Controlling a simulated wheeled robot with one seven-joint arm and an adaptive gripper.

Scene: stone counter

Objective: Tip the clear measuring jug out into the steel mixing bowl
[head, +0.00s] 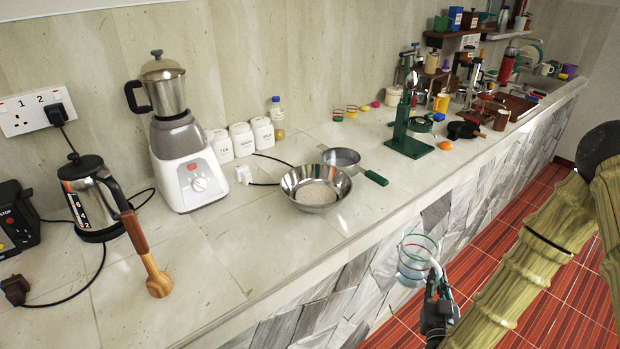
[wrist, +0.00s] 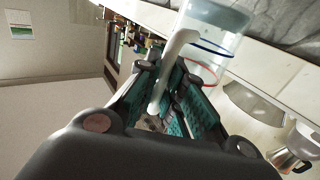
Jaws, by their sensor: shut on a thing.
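The clear measuring jug (head: 412,262) is in front of the counter's front edge, above the red floor, right of and lower than the bowl. My gripper (head: 436,288) is shut on the jug's pale handle. In the wrist view, my gripper's teal-padded fingers (wrist: 172,100) are around the white handle, and part of the jug (wrist: 222,20) shows at the top. The steel mixing bowl (head: 297,181) sits on the counter near the front edge, with pale grainy stuff inside.
A sieve with a green handle (head: 375,178) lies against the bowl's back right. A blender (head: 188,165) and white canisters (head: 241,140) stand behind left. A wooden-handled tool (head: 157,275) is at left. A green stand (head: 408,140) is to the right.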

